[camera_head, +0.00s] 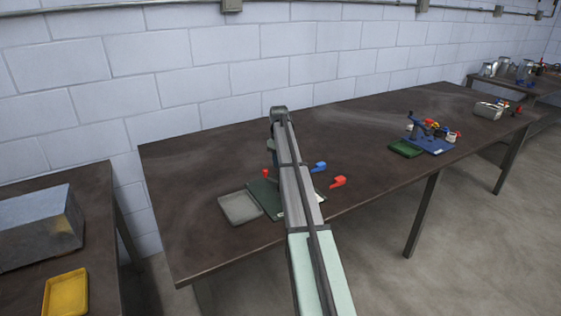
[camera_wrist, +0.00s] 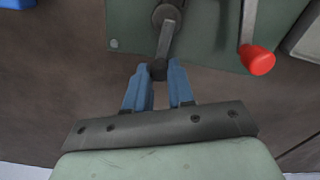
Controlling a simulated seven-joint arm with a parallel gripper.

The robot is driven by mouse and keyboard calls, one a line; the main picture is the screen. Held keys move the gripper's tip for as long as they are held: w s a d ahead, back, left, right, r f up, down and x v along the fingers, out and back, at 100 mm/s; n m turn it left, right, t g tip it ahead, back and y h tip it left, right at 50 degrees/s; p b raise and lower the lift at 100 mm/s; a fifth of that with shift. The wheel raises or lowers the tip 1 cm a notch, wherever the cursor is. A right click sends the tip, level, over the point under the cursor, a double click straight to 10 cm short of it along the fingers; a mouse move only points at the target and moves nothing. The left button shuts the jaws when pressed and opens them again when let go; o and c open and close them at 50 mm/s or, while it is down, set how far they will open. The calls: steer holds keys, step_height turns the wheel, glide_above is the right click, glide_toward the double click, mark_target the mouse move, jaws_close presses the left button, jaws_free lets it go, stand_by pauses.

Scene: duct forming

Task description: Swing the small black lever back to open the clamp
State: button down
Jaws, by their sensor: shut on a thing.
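In the wrist view the small black lever (camera_wrist: 164,42) runs from a round dark pivot (camera_wrist: 167,14) on a green base plate (camera_wrist: 125,22) towards me. Its black knob end (camera_wrist: 158,70) sits between the blue fingertips of my gripper (camera_wrist: 159,76), which is shut on it. The lever end reaches past the plate's near edge, over the brown table. The clamp's further parts are cut off at the top of the wrist view. In the head view my arm hides the lever and the gripper; part of the green plate (camera_head: 262,194) shows beside it.
A second lever with a red knob (camera_wrist: 257,60) stands close to the right in the wrist view. In the head view a grey tray (camera_head: 240,207) is left of the plate, and blue (camera_head: 319,167) and red (camera_head: 338,182) handles are right of my arm. The table's far left is clear.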

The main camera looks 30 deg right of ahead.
steer(key=shift+a, duration=0.15)
stand_by(0.3)
steer(key=c, duration=1)
jaws_free()
steer(key=shift+o, duration=0.2)
step_height(320, 180, up, 14)
